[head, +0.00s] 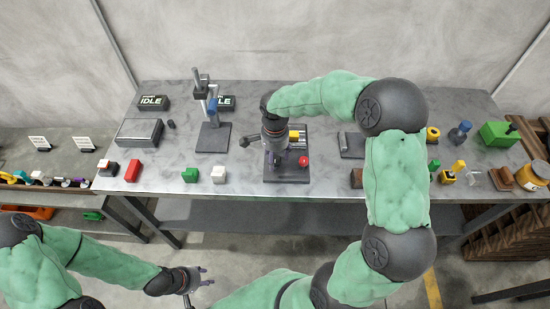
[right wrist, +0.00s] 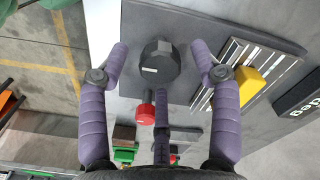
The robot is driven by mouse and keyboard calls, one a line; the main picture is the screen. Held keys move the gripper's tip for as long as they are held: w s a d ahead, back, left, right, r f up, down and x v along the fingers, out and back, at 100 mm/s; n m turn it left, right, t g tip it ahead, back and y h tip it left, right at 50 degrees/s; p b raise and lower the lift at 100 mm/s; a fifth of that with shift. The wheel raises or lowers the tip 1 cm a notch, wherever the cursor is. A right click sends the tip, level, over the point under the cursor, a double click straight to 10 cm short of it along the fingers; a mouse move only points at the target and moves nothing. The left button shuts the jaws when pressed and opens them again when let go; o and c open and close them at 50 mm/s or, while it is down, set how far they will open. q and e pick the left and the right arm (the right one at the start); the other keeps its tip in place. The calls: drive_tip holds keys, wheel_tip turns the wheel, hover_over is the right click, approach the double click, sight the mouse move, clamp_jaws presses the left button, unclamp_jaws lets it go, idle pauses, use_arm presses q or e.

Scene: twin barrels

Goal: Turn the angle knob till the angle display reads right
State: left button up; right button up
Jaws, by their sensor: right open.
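A dark, many-sided knob (right wrist: 158,62) shows in the right wrist view on a grey base plate, with a small red knob (right wrist: 146,114) next to it. In the head view the red knob (head: 303,160) stands right of my right gripper (head: 276,160), which hides the dark knob. My right gripper (right wrist: 160,65) is open, with purple fingers spread around the dark knob; I cannot tell whether they touch it. A black display marked "deg" (right wrist: 300,105) is cut off at the right edge, so its number is not visible. My left gripper (head: 204,277) is open and empty, in front of the bench.
A yellow block (right wrist: 250,84) sits on a striped rail beside the knob. A stand (head: 212,137) and displays reading IDLE (head: 152,102) are to the left. My right arm covers part of the bench's right side.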

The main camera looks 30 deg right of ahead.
drive_tip(key=shift+f, duration=0.3)
drive_tip(key=c, duration=1.1)
drive_tip(key=shift+n, duration=0.3)
drive_tip(key=shift+c, duration=0.2)
